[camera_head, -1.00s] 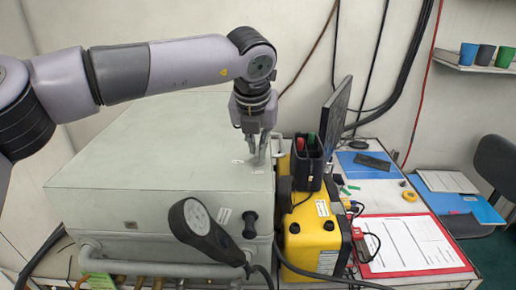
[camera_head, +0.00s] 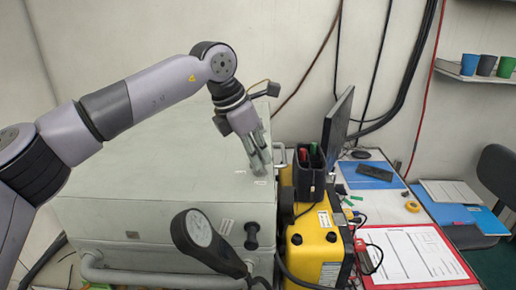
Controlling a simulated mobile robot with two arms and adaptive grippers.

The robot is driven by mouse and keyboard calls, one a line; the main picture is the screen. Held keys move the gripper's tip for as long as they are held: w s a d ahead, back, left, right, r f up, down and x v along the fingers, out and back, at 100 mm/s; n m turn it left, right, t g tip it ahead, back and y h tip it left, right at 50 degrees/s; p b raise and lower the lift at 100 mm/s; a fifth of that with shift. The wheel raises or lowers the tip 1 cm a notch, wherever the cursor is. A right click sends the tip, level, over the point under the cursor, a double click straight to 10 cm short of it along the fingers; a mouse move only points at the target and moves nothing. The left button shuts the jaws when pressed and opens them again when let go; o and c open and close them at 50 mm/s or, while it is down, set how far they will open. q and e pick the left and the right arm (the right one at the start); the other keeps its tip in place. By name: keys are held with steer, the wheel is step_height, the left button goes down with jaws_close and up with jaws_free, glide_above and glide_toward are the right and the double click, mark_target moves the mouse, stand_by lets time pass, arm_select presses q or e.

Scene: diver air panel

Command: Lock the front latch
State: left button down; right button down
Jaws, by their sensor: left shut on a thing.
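The pale grey-green panel box (camera_head: 120,190) fills the left and middle of the view. My left gripper (camera_head: 260,165) points down at the right edge of its top, beside two small white labels. Its fingers are close together, shut on a slim grey piece that looks like the front latch. The fingers cover most of that piece, so I cannot tell whether it is locked. A black knob (camera_head: 251,236) is on the box's front face, beside a white label. My right gripper is not in view.
A black gauge on a stalk (camera_head: 198,230) stands before the box. Close to its right are a yellow case (camera_head: 315,250), a black holder with pens (camera_head: 309,175) and a monitor (camera_head: 337,125). A red clipboard (camera_head: 410,255) lies on the desk at right.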

arm_select(q)
steer(key=m+g+p, duration=0.1)
steer(key=m+p, duration=0.2)
steer(key=m, duration=0.1)
steer(key=shift+w+a+r+m+g+p, duration=0.1)
steer(key=shift+w+r+m+g+p, duration=0.1)
steer(key=shift+m+g+p, duration=0.15)
steer(key=shift+f+m+g+p, duration=0.1)
steer(key=shift+m+g+p, duration=0.15)
steer(key=shift+m+p, duration=0.15)
steer(key=shift+m, duration=0.25)
steer(key=c, duration=1.7)
jaws_free()
steer(key=shift+f, duration=0.1)
steer(key=v, duration=1.2)
steer(key=shift+a, duration=0.25)
